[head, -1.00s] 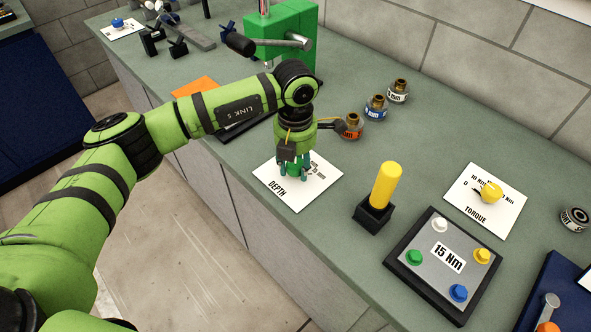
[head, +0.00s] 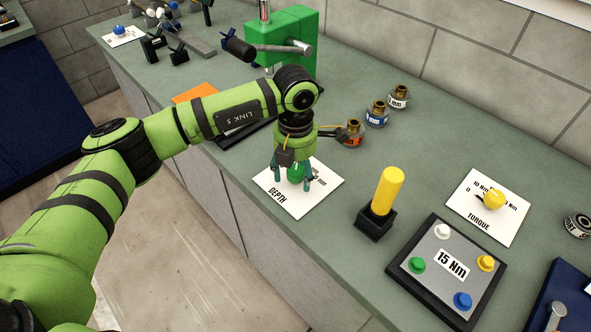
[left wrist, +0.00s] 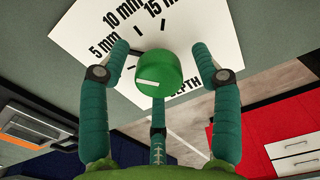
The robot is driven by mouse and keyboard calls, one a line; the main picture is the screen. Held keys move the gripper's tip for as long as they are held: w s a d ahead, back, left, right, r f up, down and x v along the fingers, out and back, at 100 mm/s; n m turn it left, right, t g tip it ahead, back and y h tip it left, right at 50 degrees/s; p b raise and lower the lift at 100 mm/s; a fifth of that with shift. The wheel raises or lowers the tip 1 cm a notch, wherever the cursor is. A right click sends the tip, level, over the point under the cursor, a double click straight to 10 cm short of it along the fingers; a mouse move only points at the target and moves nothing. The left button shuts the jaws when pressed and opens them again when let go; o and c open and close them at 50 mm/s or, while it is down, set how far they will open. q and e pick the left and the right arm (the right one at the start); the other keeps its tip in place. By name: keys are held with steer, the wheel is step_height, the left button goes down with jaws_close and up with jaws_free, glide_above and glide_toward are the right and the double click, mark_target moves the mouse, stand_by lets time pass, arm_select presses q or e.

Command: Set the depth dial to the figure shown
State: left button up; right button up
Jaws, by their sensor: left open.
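The depth dial is a green knob (head: 296,174) on a white card (head: 285,203) marked DEPTH. In the left wrist view the knob (left wrist: 158,72) bears a white bar, and the card (left wrist: 215,40) shows 5 mm, 10 mm and 15 mm with black ticks. My left gripper (head: 292,180) is open above the card, its fingers spread around the knob. In the left wrist view gaps show between the side fingers and the knob. The fingers partly hide the scale in the head view. My right gripper is not in view.
A yellow cylinder (head: 387,190) stands in a black holder right of the card.

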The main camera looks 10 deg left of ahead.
mark_target(296, 170)
arm_select(q)
steer(key=shift+r, duration=0.25)
step_height(296, 170, up, 12)
steer(key=shift+f, duration=0.2)
stand_by(0.4)
